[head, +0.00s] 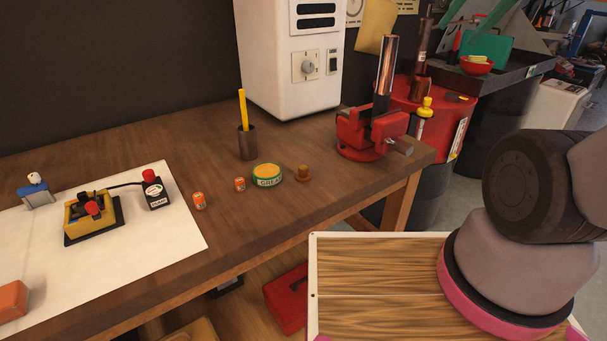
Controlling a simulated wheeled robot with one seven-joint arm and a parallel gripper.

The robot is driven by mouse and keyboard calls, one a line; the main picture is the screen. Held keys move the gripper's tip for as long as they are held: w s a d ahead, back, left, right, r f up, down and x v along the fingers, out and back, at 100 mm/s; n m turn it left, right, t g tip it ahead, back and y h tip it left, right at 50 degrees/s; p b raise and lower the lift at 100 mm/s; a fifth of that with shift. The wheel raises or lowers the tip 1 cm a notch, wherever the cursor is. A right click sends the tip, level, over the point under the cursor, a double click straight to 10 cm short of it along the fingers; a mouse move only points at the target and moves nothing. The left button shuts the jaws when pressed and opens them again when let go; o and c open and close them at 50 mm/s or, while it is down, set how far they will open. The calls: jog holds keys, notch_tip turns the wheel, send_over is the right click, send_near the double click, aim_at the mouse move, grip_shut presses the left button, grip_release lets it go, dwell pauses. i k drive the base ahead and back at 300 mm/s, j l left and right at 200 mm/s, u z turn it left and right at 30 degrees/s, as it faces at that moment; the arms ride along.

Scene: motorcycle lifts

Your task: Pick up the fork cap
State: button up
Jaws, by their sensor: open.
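A small orange-brown cap with a wider flange at its base (303,173) stands on the wooden workbench (225,200), just right of a green-and-yellow grease tin. It looks like the fork cap. A fork tube (387,68), chrome above and black below, stands upright in the red vise (362,135) at the bench's right end. Part of my arm shows at the right, but my gripper is out of view.
The grease tin (267,175) and two small orange cans (199,201) stand left of the cap. Behind are a dark cup with a yellow stick (247,142) and a white machine (290,60). A white sheet (130,255) holds small tools. Bench between cap and vise is clear.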

aim_at(302, 176)
jog(key=k+j+u, duration=0.35)
jog(key=k+j, duration=0.2)
jog(key=j, duration=0.25)
jog(key=k+j+u, duration=0.2)
jog(key=j, duration=0.25)
jog(key=k, duration=0.05)
